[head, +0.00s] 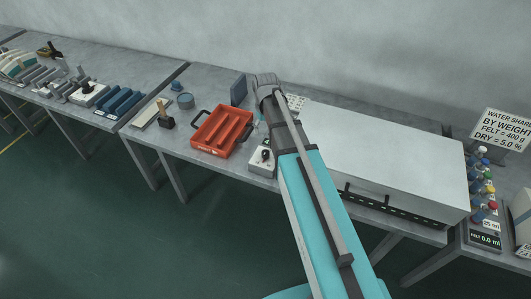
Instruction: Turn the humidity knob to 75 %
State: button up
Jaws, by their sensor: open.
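A small pale control box (259,166) with a dark knob (266,154) stands near the front edge of the middle table, just left of my arm. It may be the humidity control, but its markings and the knob's setting are too small to read. My gripper (266,84) is at the far end of my arm, over the back of the table, behind and apart from the box. Its fingers are mostly hidden by the wrist, and I see nothing held.
A large white case (390,150) with black handles fills the table right of my arm. A red tray (222,133) lies left of the control box. A blue panel (238,89) stands behind it. Coloured-top bottles (480,180) and a sign (502,130) are far right.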

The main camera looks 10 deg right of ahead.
aim_at(266, 152)
jog(key=shift+f+b, duration=6.75)
jog(key=shift+f, duration=0.1)
grip_shut()
jog(key=shift+m, duration=3.1)
